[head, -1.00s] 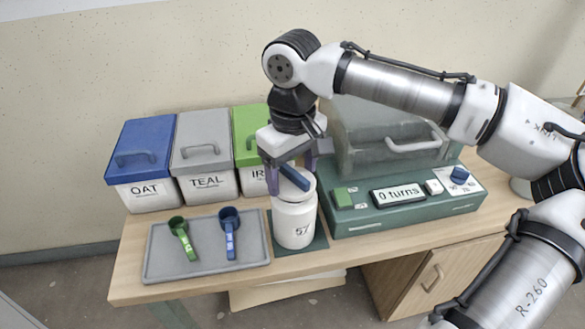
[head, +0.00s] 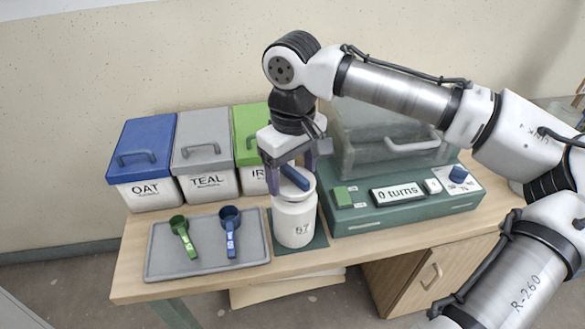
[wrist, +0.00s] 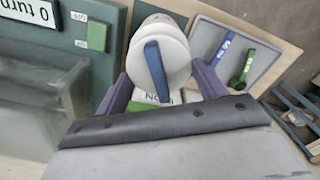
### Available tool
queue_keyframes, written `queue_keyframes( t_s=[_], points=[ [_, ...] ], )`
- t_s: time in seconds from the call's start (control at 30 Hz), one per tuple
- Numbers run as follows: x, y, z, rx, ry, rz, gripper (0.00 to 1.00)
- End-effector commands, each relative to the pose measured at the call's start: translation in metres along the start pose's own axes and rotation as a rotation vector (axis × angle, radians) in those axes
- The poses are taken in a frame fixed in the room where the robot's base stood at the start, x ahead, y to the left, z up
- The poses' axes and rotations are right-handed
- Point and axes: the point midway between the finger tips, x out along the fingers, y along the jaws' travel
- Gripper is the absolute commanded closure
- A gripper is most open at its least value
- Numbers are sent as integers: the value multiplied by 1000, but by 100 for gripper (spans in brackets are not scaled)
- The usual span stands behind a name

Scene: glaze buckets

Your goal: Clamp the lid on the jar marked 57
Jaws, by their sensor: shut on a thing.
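The white jar marked 57 (head: 295,222) stands upright on a dark green mat at the middle of the bench. A white lid (wrist: 179,62) with a blue bar (head: 294,178) across it sits on the jar's mouth. The bar also shows in the wrist view (wrist: 156,70). My gripper (head: 291,180) points down over the jar, its purple fingers on either side of the lid and shut on it. The lid's seating at the rim is partly hidden by the fingers.
A green machine (head: 400,212) reading "0 turns" stands close right of the jar. A grey tray (head: 165,262) with green (head: 183,235) and blue (head: 230,232) scoops lies left. Buckets marked OAT (head: 142,192) and TEAL (head: 203,185), plus a green-lidded one (head: 247,125), stand behind.

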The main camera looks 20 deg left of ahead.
Motion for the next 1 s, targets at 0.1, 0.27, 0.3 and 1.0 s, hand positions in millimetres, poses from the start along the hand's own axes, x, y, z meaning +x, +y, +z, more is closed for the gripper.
queue_keyframes(
  t_s=[0.1, 0.27, 0.3, 1.0],
  points=[
    [-1, -1, 0, -1, 1, -2, 52],
    [-1, 0, 0, -1, 1, -1, 52],
    [-1, 0, 0, -1, 1, 0, 52],
    [4, 0, 0, -1, 0, 0, 52]
  ],
)
